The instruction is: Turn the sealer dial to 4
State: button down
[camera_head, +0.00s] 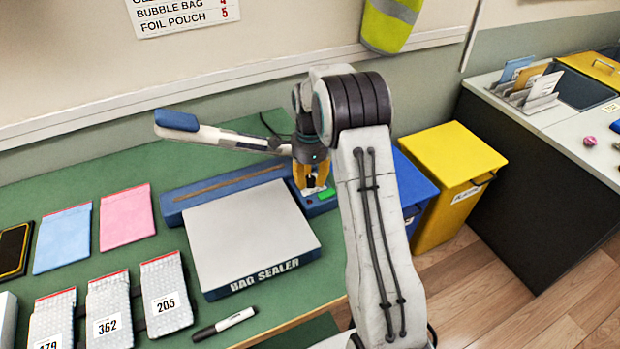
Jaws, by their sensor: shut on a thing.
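The bag sealer (250,235) stands on the green table, with a grey top plate lettered BAG SEALER and a blue base (190,208) behind it. Its control end, at the right, shows a green button (326,194) and a small red spot. My gripper (312,186) points down over this end, its dark and orange fingers shut on the dial. The fingers hide most of the dial, and I cannot read its setting. A white lever with a blue grip (177,120) reaches left from beside my gripper, raised above the sealer.
Pink (127,217) and blue (63,238) pouches, numbered bubble bags (166,293) and a marker (224,324) lie on the table (130,170). Yellow (452,165) and blue (412,185) bins stand to the right. A wall sign (180,12) lists bag types with red numbers.

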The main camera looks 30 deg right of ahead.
jog(key=shift+s+f, duration=0.15)
jog(key=shift+f, duration=0.05)
dwell(0.4)
jog(key=c, duration=1.3)
grip_release()
jog(key=shift+o, duration=0.8)
jog(key=shift+r, duration=0.1)
jog(key=shift+r, duration=0.1)
